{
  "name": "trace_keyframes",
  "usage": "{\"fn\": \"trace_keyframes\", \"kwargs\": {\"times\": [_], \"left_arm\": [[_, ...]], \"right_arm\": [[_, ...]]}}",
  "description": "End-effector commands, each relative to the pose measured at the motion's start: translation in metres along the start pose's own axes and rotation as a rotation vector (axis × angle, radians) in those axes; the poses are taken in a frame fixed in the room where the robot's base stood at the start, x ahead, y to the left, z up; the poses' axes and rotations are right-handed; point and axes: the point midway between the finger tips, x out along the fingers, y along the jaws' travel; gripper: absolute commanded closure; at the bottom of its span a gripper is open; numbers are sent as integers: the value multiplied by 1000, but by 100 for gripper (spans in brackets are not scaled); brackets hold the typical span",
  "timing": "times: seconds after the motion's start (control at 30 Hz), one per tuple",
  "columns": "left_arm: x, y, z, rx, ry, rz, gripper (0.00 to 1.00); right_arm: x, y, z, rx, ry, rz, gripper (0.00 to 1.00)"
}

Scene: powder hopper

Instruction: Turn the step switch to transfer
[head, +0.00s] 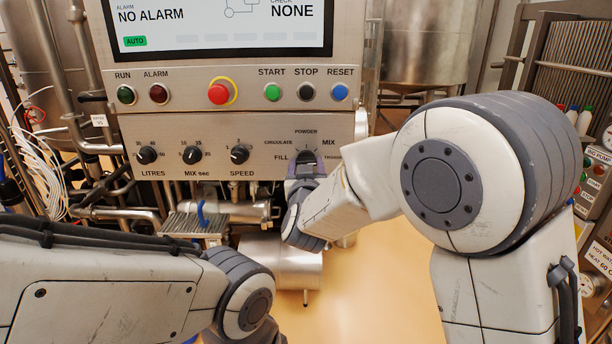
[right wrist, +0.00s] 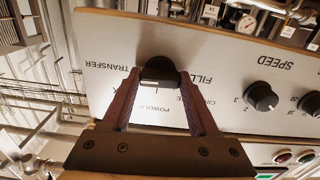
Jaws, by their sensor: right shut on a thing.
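The step switch is a black rotary knob (head: 307,156) at the right end of the lower panel, ringed by the labels FILL, CIRCULATE, POWDER, MIX and TRANSFER. My right gripper (head: 304,168) reaches it from below and in front. In the right wrist view, upside down, the knob (right wrist: 158,72) sits between the fingertips of my right gripper (right wrist: 157,80), which is shut on it. The fingers and arm hide part of the knob and the TRANSFER label. I cannot make out clearly which label its pointer faces. My left gripper is not in view.
Three other knobs, LITRES (head: 146,155), MIX sec (head: 192,155) and SPEED (head: 239,154), sit to the left. Above are START (head: 272,92), STOP (head: 306,92) and RESET (head: 340,92) buttons and a red button (head: 219,94). The screen (head: 220,25) reads NO ALARM.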

Motion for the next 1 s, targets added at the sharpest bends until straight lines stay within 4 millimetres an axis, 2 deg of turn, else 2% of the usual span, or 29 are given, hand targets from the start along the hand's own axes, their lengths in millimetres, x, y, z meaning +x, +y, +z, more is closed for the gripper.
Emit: {"fn": "trace_keyframes", "kwargs": {"times": [0.2,0.7,0.73,0.77,0.8,1.0], "left_arm": [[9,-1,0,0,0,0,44],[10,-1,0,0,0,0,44],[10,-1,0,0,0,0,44],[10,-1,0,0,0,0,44],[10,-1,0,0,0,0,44],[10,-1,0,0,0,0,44]], "right_arm": [[0,0,1,62,0,-1,96],[0,0,0,80,-1,-1,96],[0,0,0,79,-1,-1,29],[0,0,0,79,-1,-1,17],[0,0,0,79,-1,0,10],[0,0,0,77,-1,0,10]]}}
